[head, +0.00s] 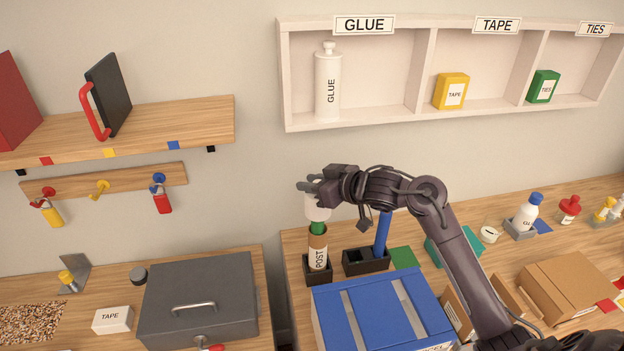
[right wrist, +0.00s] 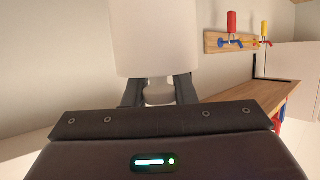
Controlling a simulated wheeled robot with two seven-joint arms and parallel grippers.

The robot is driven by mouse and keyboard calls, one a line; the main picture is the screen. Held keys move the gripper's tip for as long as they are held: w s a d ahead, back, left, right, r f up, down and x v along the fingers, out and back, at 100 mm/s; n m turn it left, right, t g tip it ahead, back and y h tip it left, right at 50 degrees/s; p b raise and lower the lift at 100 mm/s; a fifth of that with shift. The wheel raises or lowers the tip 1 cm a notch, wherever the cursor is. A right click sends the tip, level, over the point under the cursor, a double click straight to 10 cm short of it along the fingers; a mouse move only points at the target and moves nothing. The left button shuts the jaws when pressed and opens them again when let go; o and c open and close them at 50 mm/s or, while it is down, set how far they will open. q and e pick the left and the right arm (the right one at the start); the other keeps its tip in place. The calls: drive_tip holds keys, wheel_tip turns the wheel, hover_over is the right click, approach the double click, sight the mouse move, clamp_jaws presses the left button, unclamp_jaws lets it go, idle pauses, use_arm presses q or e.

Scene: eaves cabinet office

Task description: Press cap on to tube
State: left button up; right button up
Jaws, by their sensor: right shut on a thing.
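A brown post tube (head: 318,258) with a white "POST" label stands upright in a black holder (head: 318,278). A green piece (head: 317,228) shows at its top. My right gripper (head: 312,187) is above the tube, shut on a white cap (head: 317,208). In the right wrist view the fingers (right wrist: 160,93) close on the narrow knob of the white cap (right wrist: 155,38). In the head view the cap is in line over the green piece; I cannot tell if they touch. My left gripper is not in view.
A second black holder (head: 366,262) with a blue upright piece (head: 382,235) stands right of the tube. A blue box (head: 380,310) is in front. A white shelf (head: 350,122) with glue, tape and ties hangs behind. A grey metal box (head: 198,300) is on the left bench.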

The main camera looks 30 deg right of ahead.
sight(329, 212)
drive_tip(key=shift+f, duration=0.15)
drive_tip(key=shift+p, duration=0.95)
idle(1.5)
drive_tip(key=shift+s+f+b, duration=0.1)
drive_tip(key=shift+f+b, duration=2.1)
drive_tip(key=shift+f, duration=1.6)
drive_tip(key=o, duration=1)
drive_tip(key=b+v, duration=0.1)
drive_tip(key=v, duration=0.5)
drive_tip(key=shift+s+d+b, duration=0.15)
drive_tip(key=shift+s+b, duration=0.1)
drive_tip(key=shift+b, duration=0.15)
drive_tip(key=shift+s+d+r, duration=0.15)
drive_tip(key=shift+s+r, duration=0.2)
drive_tip(key=shift+s, duration=0.1)
